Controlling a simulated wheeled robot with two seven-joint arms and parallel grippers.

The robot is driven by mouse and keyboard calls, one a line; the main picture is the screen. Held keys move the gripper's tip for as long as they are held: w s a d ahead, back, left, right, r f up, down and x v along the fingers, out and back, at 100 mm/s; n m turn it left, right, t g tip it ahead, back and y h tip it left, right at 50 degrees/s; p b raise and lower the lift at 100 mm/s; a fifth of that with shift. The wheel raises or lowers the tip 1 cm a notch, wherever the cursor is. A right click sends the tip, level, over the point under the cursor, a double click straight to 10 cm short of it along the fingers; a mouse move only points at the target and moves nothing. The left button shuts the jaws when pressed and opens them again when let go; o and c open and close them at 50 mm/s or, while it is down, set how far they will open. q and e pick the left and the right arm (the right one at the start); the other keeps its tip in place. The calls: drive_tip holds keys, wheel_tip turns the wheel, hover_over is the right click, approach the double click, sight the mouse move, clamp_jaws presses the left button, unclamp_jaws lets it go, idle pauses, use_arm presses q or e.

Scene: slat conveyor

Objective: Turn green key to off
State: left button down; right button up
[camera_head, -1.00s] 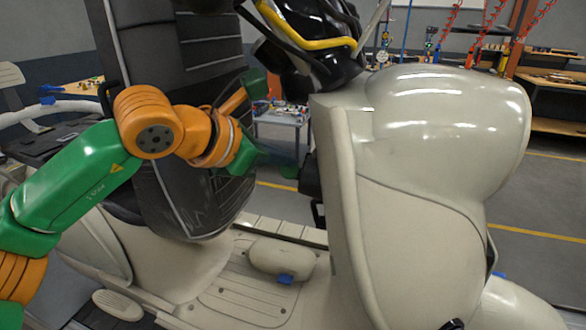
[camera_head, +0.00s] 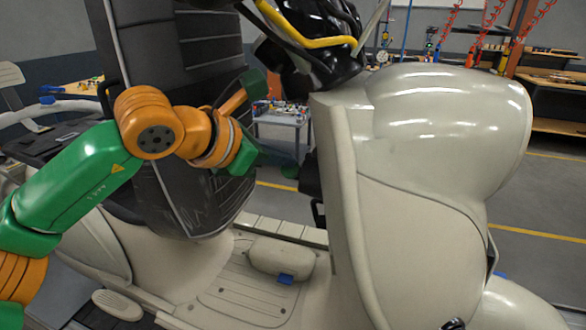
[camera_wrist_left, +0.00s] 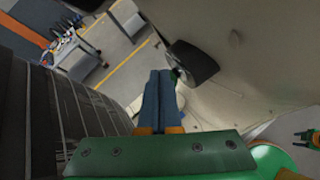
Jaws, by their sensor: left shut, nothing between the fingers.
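The green key (camera_wrist_left: 175,74) shows as a small green piece at the left end of a black lock housing (camera_wrist_left: 193,64) in the left wrist view. The housing projects from the scooter's cream front panel; in the head view it is a dark block (camera_head: 309,176) on the panel's inner side. My left gripper (camera_wrist_left: 160,75) is shut and empty, its blue-grey fingertips just left of the key. I cannot tell whether they touch it. In the head view my left gripper (camera_head: 278,160) points right toward the housing. My right gripper (camera_wrist_left: 300,138) appears small at the wrist view's right edge.
The black and yellow handlebar part (camera_head: 310,40) hangs above. The footboard (camera_head: 235,295) lies below, with a cream rounded part (camera_head: 280,258) on it. A grey cart (camera_head: 283,122) stands beyond.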

use_arm(q)
drive_tip(key=shift+s+f+b, duration=0.2)
drive_tip(key=shift+f+b, duration=0.3)
drive_tip(key=shift+f, duration=0.2)
idle(1.2)
drive_tip(key=shift+a, duration=0.1)
drive_tip(key=r+v, duration=0.1)
drive_tip(key=v, duration=0.7)
idle(0.5)
drive_tip(key=shift+w+r, duration=0.1)
drive_tip(key=shift+w, duration=0.1)
